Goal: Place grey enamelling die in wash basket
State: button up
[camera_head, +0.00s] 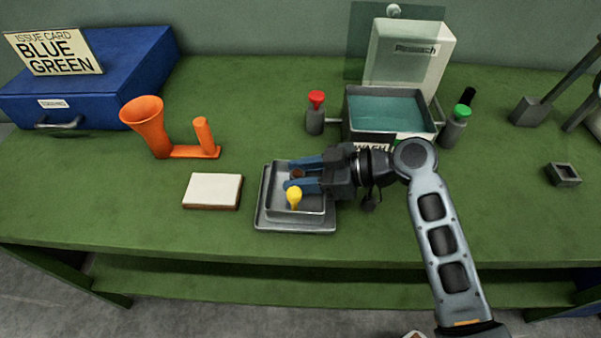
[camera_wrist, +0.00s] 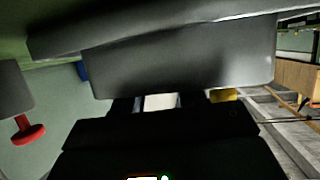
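My gripper (camera_head: 298,174) reaches left over a grey double-rimmed tray (camera_head: 262,214), its two blue fingers apart. A small brown round thing (camera_head: 297,173) shows between the fingertips; I cannot tell whether they touch it. A yellow knob-shaped piece (camera_head: 294,197) stands in the tray beside the nearer finger. In the wrist view a large grey wall (camera_wrist: 185,65) hides the fingertips. A small grey block with a square recess (camera_head: 563,175) lies at the right; I cannot tell whether it is the die. A grey basin (camera_head: 352,128) with teal liquid, partly hidden label below, stands behind my gripper.
A red-topped bottle (camera_head: 315,114) and a green-topped bottle (camera_head: 455,128) flank the basin. An orange funnel-shaped stand (camera_head: 150,128), a white-topped pad (camera_head: 212,190) and a blue case (camera_head: 95,85) with a card are left. Green bench is clear at front left and right.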

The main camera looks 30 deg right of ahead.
jog(key=shift+r, duration=0.15)
jog(key=b+v, duration=0.1)
jog(key=v, duration=1.1)
